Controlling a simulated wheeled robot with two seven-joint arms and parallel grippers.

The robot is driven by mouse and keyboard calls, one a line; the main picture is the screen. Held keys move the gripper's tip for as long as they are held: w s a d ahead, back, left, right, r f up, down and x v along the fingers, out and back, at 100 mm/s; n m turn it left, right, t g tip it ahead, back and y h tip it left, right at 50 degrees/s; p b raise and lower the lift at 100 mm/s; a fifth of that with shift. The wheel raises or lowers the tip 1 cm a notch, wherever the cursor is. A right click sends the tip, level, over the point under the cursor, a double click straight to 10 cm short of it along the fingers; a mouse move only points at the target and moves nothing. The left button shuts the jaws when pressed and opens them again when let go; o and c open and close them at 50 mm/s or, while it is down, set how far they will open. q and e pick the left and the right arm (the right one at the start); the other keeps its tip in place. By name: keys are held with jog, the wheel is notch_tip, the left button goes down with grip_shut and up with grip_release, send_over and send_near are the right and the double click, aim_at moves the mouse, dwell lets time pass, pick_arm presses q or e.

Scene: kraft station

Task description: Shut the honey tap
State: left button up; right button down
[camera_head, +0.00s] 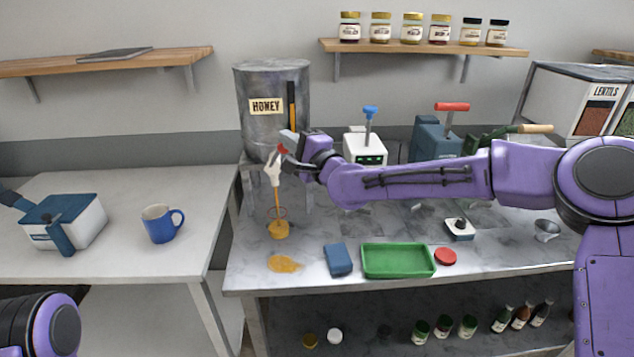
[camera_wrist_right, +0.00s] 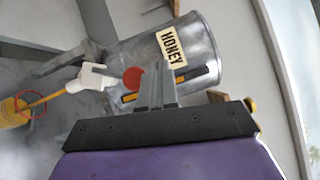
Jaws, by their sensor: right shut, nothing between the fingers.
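The grey metal honey tank (camera_head: 262,125) has a "HONEY" label and stands at the back left of the metal table. Its white tap (camera_head: 272,172) has a red handle end (camera_head: 283,149); in the wrist view the tap (camera_wrist_right: 90,77) and red disc (camera_wrist_right: 132,78) show too. An amber stream (camera_head: 277,203) runs from the tap into an amber-filled jar (camera_head: 279,232). My right gripper (camera_head: 288,147) is at the handle, shut and empty; in the wrist view its fingers (camera_wrist_right: 154,84) lie just beside the red disc. Whether they touch is unclear. My left gripper is out of view.
An amber puddle (camera_head: 286,264) lies in front of the jar. A blue sponge (camera_head: 338,260), green tray (camera_head: 398,274) and red lid (camera_head: 445,256) lie along the front. A white dispenser (camera_head: 365,150) stands behind my right arm. A blue mug (camera_head: 160,224) stands on the left counter.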

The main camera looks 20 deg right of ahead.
jog(key=s+d+r+b, duration=0.2)
jog(key=s+d+b, duration=0.1)
jog(key=s+d, duration=0.4)
jog(key=s, duration=0.3)
jog(key=shift+s+d+r, duration=0.15)
jog(key=shift+s+d, duration=0.1)
jog(key=shift+d, duration=0.1)
jog(key=shift+a, duration=0.1)
